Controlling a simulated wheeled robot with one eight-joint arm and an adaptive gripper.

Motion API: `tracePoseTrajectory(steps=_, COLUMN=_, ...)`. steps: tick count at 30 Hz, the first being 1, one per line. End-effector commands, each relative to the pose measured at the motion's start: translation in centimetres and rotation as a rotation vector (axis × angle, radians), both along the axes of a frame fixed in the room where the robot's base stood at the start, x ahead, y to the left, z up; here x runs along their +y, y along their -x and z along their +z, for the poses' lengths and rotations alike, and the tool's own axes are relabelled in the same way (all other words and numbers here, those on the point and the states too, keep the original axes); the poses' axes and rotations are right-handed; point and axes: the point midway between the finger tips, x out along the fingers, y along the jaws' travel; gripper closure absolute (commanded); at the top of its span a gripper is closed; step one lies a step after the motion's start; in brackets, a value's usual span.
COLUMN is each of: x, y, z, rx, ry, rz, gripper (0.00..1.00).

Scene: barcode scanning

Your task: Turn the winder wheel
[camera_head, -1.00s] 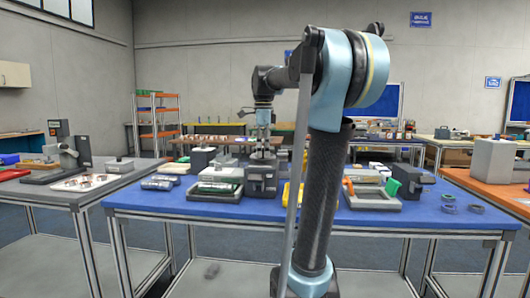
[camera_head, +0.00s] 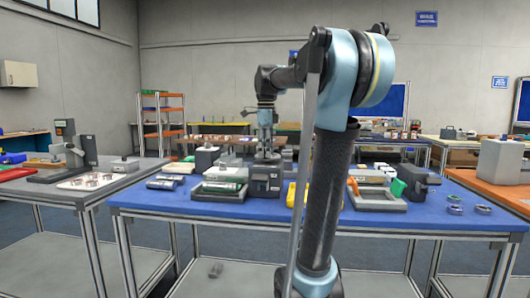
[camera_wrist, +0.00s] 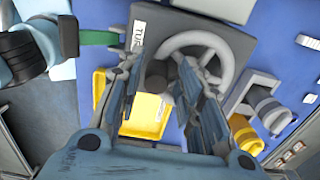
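The winder wheel (camera_wrist: 226,58) is a light grey ring on a dark grey housing (camera_wrist: 205,20) in the wrist view. In the head view the dark winder housing (camera_head: 265,182) stands on the blue table, with the wheel on top too small to make out clearly. My gripper (camera_wrist: 158,65) is open, with its two fingers apart over the left part of the wheel. A dark round part (camera_wrist: 157,82) shows between the fingers. The right finger hides part of the rim. I cannot tell whether either finger touches the wheel. The head view shows my gripper (camera_head: 266,140) pointing down above the housing.
Rolls (camera_head: 454,209) lie farther right. The blue table's (camera_head: 300,216) front strip is clear.

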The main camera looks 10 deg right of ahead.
Motion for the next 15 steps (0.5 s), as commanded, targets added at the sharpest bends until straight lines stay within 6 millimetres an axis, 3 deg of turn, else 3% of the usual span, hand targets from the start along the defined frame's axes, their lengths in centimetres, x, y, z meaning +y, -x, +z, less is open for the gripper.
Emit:
tracePoseTrajectory(steps=10, x=0.0, y=0.2, z=0.1, rx=0.003, ry=-0.001, rz=0.000, gripper=0.61)
tracePoseTrajectory(steps=15, x=0.0, y=0.1, z=1.5, rx=0.003, ry=-0.001, rz=0.000, gripper=0.61)
